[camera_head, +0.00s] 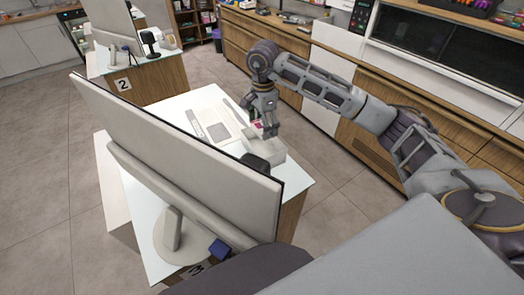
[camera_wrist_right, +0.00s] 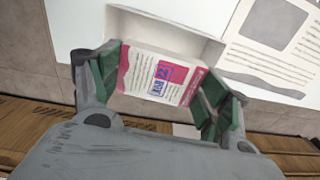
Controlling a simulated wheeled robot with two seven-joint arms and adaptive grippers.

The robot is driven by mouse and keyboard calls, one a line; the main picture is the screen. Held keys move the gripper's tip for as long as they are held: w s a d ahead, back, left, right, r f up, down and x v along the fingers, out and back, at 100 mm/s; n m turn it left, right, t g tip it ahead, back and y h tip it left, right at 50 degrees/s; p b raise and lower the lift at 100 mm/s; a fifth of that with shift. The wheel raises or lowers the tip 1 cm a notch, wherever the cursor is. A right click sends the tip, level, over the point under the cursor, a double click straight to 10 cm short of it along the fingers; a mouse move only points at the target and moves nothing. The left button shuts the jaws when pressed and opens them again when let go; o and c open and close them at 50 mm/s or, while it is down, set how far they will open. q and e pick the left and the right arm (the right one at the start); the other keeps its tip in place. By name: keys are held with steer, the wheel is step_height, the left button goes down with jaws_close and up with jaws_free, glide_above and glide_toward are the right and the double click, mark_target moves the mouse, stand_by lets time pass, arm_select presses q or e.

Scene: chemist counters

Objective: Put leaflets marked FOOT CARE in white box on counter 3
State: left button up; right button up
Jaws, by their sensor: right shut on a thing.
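My right gripper (camera_head: 266,130) is shut on a leaflet stack (camera_wrist_right: 158,80), which is white and pink with blue print. I cannot read its title. In the wrist view the right gripper's (camera_wrist_right: 160,88) green-padded fingers hold the stack at its two sides. The open white box (camera_head: 270,152) stands on counter 3 (camera_head: 292,188), under and beside the gripper in the head view. In the wrist view the box (camera_wrist_right: 208,45) lies just beyond the stack. I cannot tell whether the stack is above the box or partly inside it. My left gripper is not in view.
A large monitor (camera_head: 180,150) stands on counter 3 in front of the box and hides part of the top. Flat printed sheets (camera_head: 215,128) lie left of the box. A dark device (camera_head: 256,163) is close to the box. Counter 2 (camera_head: 150,75) stands behind.

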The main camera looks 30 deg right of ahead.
steer(key=p, duration=0.1)
glide_above(263, 152)
step_height(263, 152, down, 5)
steer(key=shift+f, duration=0.15)
steer(key=shift+w+f, duration=0.1)
steer(key=shift+f, duration=0.4)
steer(key=shift+f+p, duration=0.55)
steer(key=shift+f, duration=1.3)
steer(key=shift+f, duration=0.2)
steer(key=o, duration=1)
steer(key=shift+o, duration=0.2)
